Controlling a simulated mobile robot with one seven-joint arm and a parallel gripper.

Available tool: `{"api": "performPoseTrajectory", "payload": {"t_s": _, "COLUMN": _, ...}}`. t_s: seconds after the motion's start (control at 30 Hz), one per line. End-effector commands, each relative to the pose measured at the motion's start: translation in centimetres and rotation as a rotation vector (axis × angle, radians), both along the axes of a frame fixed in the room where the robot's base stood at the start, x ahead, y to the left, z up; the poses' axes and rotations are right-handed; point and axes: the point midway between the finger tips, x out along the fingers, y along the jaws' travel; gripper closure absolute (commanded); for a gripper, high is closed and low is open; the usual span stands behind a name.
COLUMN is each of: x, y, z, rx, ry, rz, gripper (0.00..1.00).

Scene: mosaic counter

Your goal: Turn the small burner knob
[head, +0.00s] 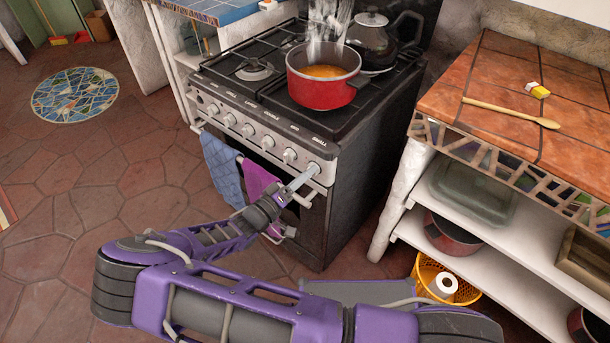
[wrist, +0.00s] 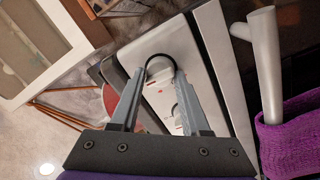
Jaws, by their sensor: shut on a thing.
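The stove's front panel (head: 262,140) carries a row of several round knobs, with small labels above them. The burner knob at the right end (head: 314,168) is at the tips of my gripper (head: 308,174). In the wrist view my gripper (wrist: 158,76) has one finger on each side of this knob (wrist: 160,66), which shows as a pale disc with a dark curved rim. My gripper is shut on it. The fingers partly cover the knob, and I cannot tell how far it is turned. Another knob (wrist: 180,112) shows between the fingers.
A red pot (head: 322,92) steams on the hob's front right, with a dark kettle (head: 372,42) behind it. Blue (head: 222,168) and purple (head: 258,184) towels hang on the oven handle. A tiled counter (head: 500,100) stands to the right.

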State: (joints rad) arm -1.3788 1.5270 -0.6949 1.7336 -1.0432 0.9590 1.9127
Motion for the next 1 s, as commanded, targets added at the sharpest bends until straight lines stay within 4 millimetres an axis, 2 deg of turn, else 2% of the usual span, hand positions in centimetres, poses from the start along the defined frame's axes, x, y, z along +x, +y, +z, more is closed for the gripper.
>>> {"api": "performPoseTrajectory", "payload": {"t_s": 0.43, "x": -0.08, "y": 0.01, "z": -0.22, "rx": 0.011, "ry": -0.003, "rz": 0.0, "gripper": 1.0}}
{"api": "performPoseTrajectory", "payload": {"t_s": 0.47, "x": -0.08, "y": 0.01, "z": -0.22, "rx": 0.01, "ry": -0.002, "rz": 0.0, "gripper": 0.5}}
{"api": "performPoseTrajectory", "payload": {"t_s": 0.6, "x": -0.06, "y": 0.01, "z": -0.16, "rx": 0.009, "ry": -0.003, "rz": 0.0, "gripper": 0.25}}
{"api": "performPoseTrajectory", "payload": {"t_s": 1.0, "x": -0.47, "y": 0.51, "z": -0.08, "rx": 0.009, "ry": -0.005, "rz": 0.002, "gripper": 0.25}}
